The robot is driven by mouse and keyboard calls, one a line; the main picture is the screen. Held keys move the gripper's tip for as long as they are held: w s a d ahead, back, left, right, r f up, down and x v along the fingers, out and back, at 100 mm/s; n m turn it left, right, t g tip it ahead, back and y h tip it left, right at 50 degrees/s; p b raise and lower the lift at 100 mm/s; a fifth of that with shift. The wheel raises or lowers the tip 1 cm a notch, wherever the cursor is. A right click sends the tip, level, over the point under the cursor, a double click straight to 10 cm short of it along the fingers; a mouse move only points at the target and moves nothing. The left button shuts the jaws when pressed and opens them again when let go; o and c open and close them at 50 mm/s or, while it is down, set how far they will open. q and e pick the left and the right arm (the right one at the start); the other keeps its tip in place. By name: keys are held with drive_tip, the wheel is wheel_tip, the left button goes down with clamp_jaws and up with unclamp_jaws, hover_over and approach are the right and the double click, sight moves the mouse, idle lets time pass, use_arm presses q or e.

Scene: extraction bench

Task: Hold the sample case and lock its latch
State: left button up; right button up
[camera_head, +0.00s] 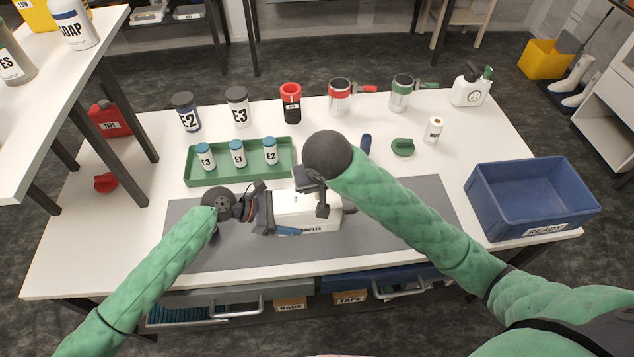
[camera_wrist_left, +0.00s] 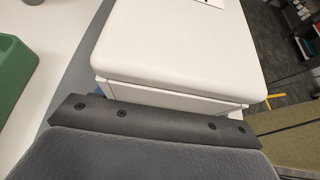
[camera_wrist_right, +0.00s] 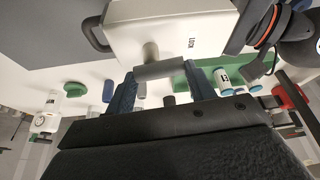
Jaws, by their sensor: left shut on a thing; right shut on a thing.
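The white sample case (camera_head: 290,215) lies on the grey mat (camera_head: 400,215) with its label partly covered by my grippers. My left gripper (camera_head: 290,228) is shut on the case from its left side, a blue finger along the front face. In the left wrist view the white case (camera_wrist_left: 185,40) fills the upper middle; the fingertips are hidden. My right gripper (camera_wrist_right: 160,75) is above the case, shut on the grey latch (camera_wrist_right: 160,70), a short bar on a post. The word LOCK is printed on the case beside the latch. The latch is hidden in the head view.
A green tray (camera_head: 240,176) with several small bottles stands behind the case. Jars and mugs line the back. A blue READY bin (camera_head: 530,195) stands at the right. The mat's right part is clear.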

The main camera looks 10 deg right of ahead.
drive_tip(key=shift+w+m+h, duration=0.1)
drive_tip(key=shift+m+h, duration=0.2)
drive_tip(key=shift+m, duration=0.5)
drive_tip(key=o, duration=1)
drive_tip(key=shift+a+r, duration=0.1)
drive_tip(key=shift+r, duration=0.05)
drive_tip(key=shift+r, duration=0.6)
drive_tip(key=shift+s+r, duration=0.55)
drive_tip(key=shift+r, duration=0.15)
drive_tip(key=v, duration=0.8)
drive_tip(key=shift+s+r, duration=0.25)
drive_tip(key=shift+r, duration=0.1)
